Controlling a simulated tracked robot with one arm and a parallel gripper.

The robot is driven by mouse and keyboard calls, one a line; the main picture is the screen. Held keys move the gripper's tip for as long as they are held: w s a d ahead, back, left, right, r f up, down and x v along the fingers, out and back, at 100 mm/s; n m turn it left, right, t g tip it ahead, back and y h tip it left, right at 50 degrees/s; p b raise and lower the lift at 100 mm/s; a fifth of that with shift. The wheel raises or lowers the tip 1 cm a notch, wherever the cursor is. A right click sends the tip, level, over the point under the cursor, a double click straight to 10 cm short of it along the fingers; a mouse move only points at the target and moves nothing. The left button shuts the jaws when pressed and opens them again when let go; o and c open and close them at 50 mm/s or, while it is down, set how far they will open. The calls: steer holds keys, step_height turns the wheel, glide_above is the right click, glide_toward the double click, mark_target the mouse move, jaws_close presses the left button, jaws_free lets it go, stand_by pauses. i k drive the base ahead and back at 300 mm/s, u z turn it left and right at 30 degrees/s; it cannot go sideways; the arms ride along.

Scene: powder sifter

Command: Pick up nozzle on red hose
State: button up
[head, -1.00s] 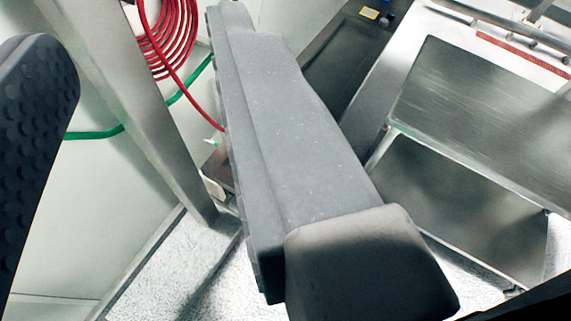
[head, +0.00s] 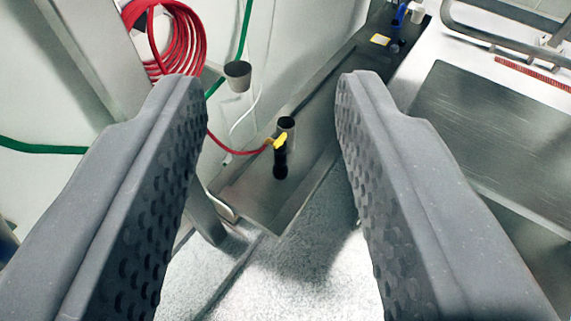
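The nozzle (head: 280,160) is a black piece with a yellow part at its top. It sits at the near end of a grey metal ledge, beyond my fingertips and between them in the picture. The red hose (head: 234,149) runs to its yellow part from a red coil (head: 178,42) on the wall at upper left. My left finger hides part of the hose. My gripper (head: 262,92) is open and empty, with one finger at each side of the view. The nozzle appears farther away than the fingers, not touching them.
The ledge (head: 262,195) runs back along the wall. A steel post (head: 85,50) is at left, a steel machine (head: 490,140) at right. A green hose (head: 40,147) crosses the wall.

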mark_target(280, 167)
steer(key=z, duration=0.05)
steer(key=i, duration=1)
steer(key=u, duration=0.05)
